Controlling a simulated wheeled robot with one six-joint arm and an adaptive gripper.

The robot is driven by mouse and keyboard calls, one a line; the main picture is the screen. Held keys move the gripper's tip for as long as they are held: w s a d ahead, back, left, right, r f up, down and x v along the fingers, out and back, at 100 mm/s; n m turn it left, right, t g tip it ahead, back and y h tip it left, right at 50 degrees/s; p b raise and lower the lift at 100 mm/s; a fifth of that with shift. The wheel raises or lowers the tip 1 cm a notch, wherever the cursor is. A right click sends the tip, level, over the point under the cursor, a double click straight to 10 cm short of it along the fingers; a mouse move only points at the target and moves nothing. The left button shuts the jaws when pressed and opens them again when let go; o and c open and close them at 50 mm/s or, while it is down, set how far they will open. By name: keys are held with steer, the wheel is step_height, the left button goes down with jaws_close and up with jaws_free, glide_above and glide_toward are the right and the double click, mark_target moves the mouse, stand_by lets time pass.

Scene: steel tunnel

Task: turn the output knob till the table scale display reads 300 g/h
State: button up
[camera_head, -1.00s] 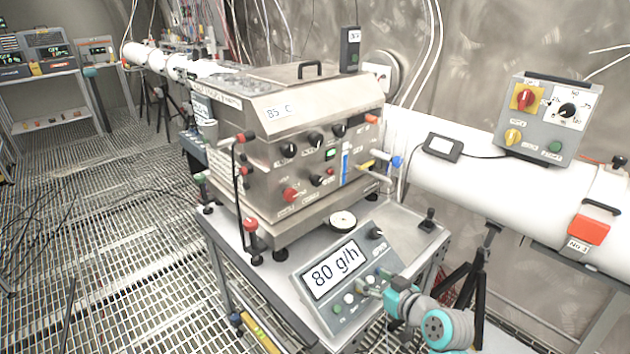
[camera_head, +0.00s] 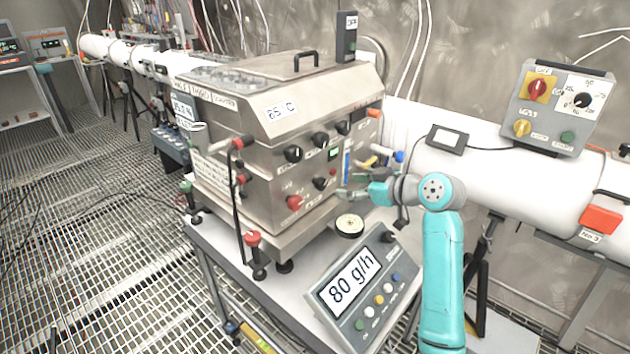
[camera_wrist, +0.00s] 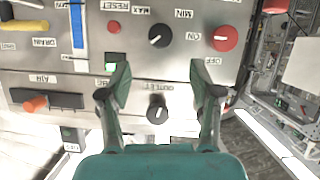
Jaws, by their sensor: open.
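The table scale (camera_head: 377,306) stands on the table in front of the steel machine, and its display (camera_head: 352,280) reads 80 g/h. The machine panel carries a lower black knob (camera_head: 320,183), which shows upside down in the wrist view (camera_wrist: 160,36) between MIN and MAX labels. A second black knob (camera_wrist: 157,110) sits close to a label that looks like OUTLET; I cannot tell surely which one is the output knob. My gripper (camera_head: 345,193) faces the panel's lower right. In the wrist view its fingers (camera_wrist: 160,70) are open and empty, spread either side of the two knobs' column.
A red ON/OFF knob (camera_wrist: 223,38) and a red button (camera_wrist: 114,27) flank the MIN/MAX knob. A round black-rimmed dish (camera_head: 350,225) lies between machine and scale. Yellow (camera_head: 366,161) and blue (camera_head: 399,157) handles project at the panel's right. A white pipe (camera_head: 480,183) runs behind.

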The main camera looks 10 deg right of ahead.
mark_target(324, 184)
steer(key=x, duration=1)
steer(key=shift+w+a+f, duration=0.15)
steer(key=shift+w+a, duration=0.05)
steer(key=shift+a, duration=0.05)
steer(key=c, duration=1.2)
